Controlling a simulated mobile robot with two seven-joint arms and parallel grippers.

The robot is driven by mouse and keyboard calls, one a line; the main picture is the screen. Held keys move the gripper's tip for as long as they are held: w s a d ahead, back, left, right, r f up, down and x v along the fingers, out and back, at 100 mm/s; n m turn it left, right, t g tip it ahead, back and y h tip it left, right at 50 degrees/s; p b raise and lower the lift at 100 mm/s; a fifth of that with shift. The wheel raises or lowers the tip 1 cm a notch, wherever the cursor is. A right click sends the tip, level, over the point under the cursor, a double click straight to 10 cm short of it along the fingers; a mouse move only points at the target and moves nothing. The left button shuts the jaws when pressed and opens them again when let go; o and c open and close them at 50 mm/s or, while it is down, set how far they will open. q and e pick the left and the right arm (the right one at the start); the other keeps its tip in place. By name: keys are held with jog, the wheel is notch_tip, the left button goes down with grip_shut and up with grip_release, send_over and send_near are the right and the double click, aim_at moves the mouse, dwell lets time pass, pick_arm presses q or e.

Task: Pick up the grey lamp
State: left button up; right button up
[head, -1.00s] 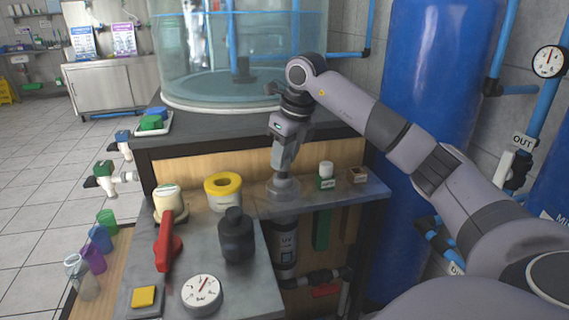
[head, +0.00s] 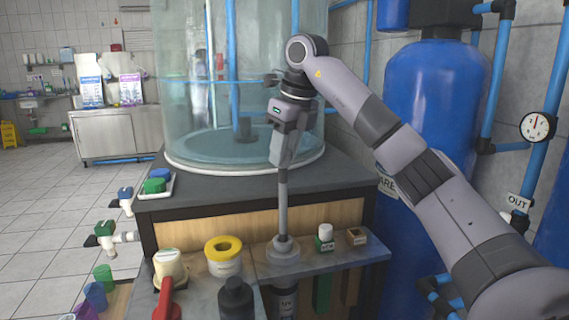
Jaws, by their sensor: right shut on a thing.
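My right gripper (head: 281,163) is shut on the upper end of the grey lamp (head: 282,208), a slim upright grey rod. The lamp's lower end meets a round grey collar (head: 283,250) on the shelf; whether its tip is still inside the collar I cannot tell. Below the shelf, a dark labelled cylinder (head: 285,301) shows under the collar, cut off by the picture's bottom edge. My left gripper is not in view.
A large clear tank (head: 245,90) stands behind the gripper. A yellow-ringed roll (head: 223,255) and a dark bottle (head: 237,299) are left. A blue tank (head: 430,120) stands right.

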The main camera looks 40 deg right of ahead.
pick_arm(q)
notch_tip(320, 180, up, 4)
jog(key=p, duration=0.4)
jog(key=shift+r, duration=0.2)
pick_arm(e)
notch_tip(320, 180, up, 10)
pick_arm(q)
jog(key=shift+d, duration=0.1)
